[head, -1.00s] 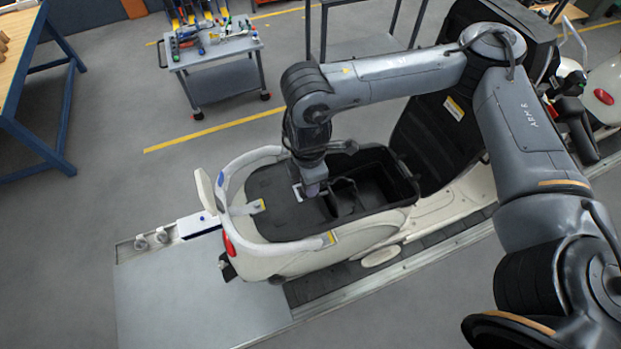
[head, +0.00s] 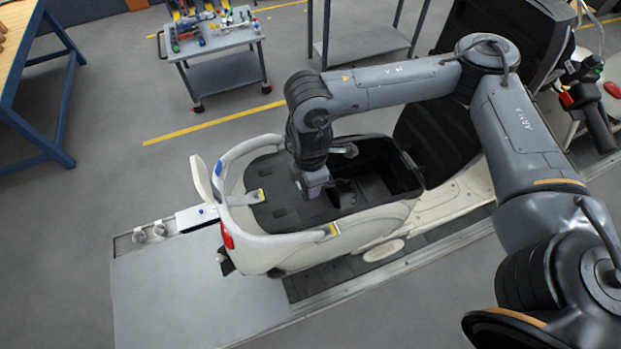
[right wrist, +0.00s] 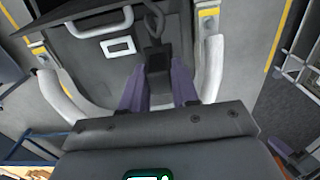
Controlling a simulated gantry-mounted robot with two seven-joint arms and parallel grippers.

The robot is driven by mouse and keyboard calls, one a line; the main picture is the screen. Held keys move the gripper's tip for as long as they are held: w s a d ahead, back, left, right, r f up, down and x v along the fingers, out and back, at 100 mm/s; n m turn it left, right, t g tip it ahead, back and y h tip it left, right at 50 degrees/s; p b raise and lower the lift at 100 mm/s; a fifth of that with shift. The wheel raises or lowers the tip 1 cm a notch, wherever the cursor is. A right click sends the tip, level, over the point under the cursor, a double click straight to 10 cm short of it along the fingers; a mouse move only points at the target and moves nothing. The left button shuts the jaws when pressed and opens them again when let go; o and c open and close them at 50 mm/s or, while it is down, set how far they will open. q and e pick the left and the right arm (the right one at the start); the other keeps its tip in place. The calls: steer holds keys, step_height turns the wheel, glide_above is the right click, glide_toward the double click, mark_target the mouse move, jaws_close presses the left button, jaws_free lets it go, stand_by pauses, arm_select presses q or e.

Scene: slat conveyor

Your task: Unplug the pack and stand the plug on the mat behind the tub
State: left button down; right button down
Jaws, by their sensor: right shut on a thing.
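My right gripper (head: 314,190) reaches down into the open rear of the cream scooter, by the rear end of the black tub (head: 408,178). In the right wrist view its purple fingers (right wrist: 158,92) are shut on the black plug (right wrist: 155,58), with a dark cable running up from it. Whether the plug sits in a socket I cannot tell. The dark pack (right wrist: 85,48), with a handle and a white label, lies left of the plug in that view. The flat black mat (head: 278,207) is behind the tub, inside the grab rail. My left gripper is not in view.
The pale grab rail (head: 285,239) curves around the mat, with yellow tags on it. A tool cart (head: 222,70) and a blue-legged bench (head: 30,75) stand farther back. A bare grey plate (head: 190,290) lies left of the scooter.

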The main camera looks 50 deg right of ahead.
steer(key=shift+f+b, duration=0.75)
steer(key=shift+f, duration=1)
steer(key=shift+f+b, duration=0.65)
steer(key=shift+f, duration=0.5)
steer(key=c, duration=0.8)
jaws_free()
steer(key=shift+r, duration=0.2)
step_height(320, 180, up, 9)
steer(key=shift+f+p, duration=0.15)
steer(key=shift+p, duration=0.6)
steer(key=shift+r, duration=0.9)
